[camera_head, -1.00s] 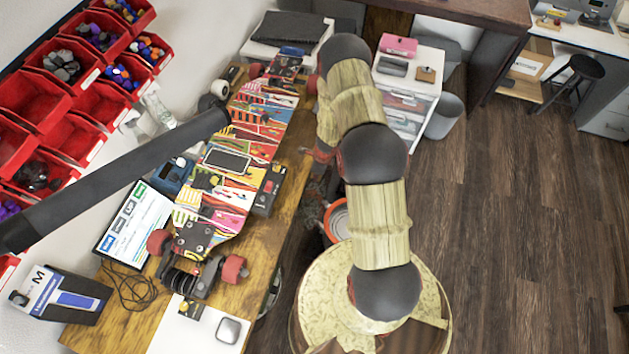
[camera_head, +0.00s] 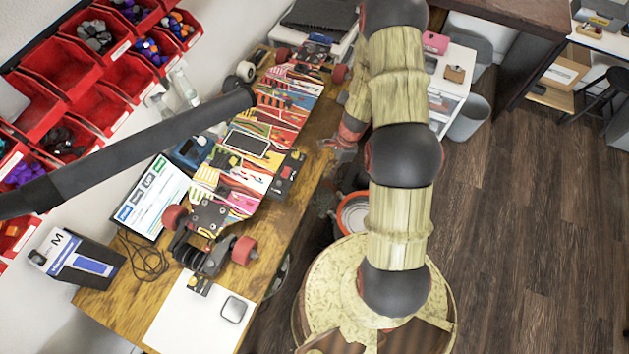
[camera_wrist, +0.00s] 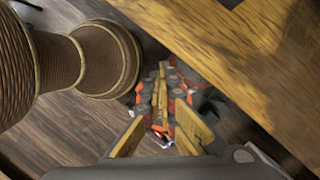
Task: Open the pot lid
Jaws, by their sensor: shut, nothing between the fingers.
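My gripper (camera_wrist: 161,78) is in the middle of the wrist view, with yellow fingers together and nothing between them. It is beside the wooden table edge, over the floor. In the head view, my arm hides much of the space right of the workbench. A round container with an orange-red rim (camera_head: 346,222) stands low beside the bench, partly hidden by my arm. I cannot tell whether it is the pot, and no lid can be made out. No pot is clearly visible in the wrist view.
The workbench (camera_head: 105,294) holds a colourful skateboard (camera_head: 215,192), a tablet (camera_head: 152,200) and a white sheet (camera_head: 185,322). Red bins (camera_head: 75,80) line the wall. A white drawer unit (camera_head: 448,92) and a grey bin (camera_head: 470,118) stand at the back. The wooden floor (camera_head: 530,230) at right is open.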

